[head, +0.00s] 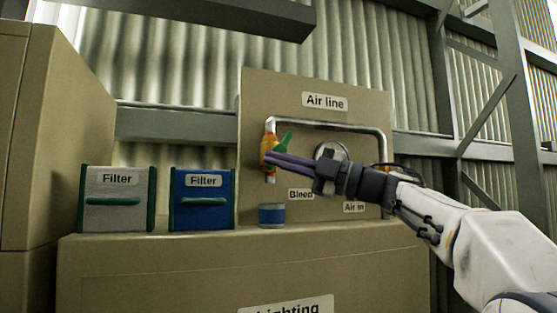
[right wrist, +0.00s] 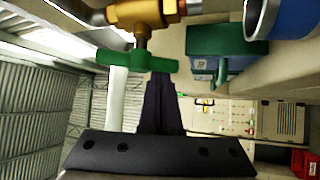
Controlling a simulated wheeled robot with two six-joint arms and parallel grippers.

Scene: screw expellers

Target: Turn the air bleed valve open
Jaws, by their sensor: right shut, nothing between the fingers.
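The bleed valve is an orange-brass fitting (head: 269,144) with a green handle (head: 285,141), on the pipe of the "Air line" panel. In the head view the handle slants up to the right. In the right wrist view the brass body (right wrist: 132,14) is at the top and the green bar handle (right wrist: 137,60) lies across the picture below it. My right gripper (head: 270,157) is shut and empty, its long dark fingers reaching across the valve's lower body. In the right wrist view the fingers (right wrist: 160,105) run up behind the handle; contact is unclear. My left gripper is out of view.
A blue cup (head: 271,215) stands below the valve; its rim shows in the right wrist view (right wrist: 262,20). A grey filter box (head: 117,214) and a blue filter box (head: 202,212) stand to the left. A round gauge (head: 331,151) and bent pipe (head: 340,123) are behind my gripper.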

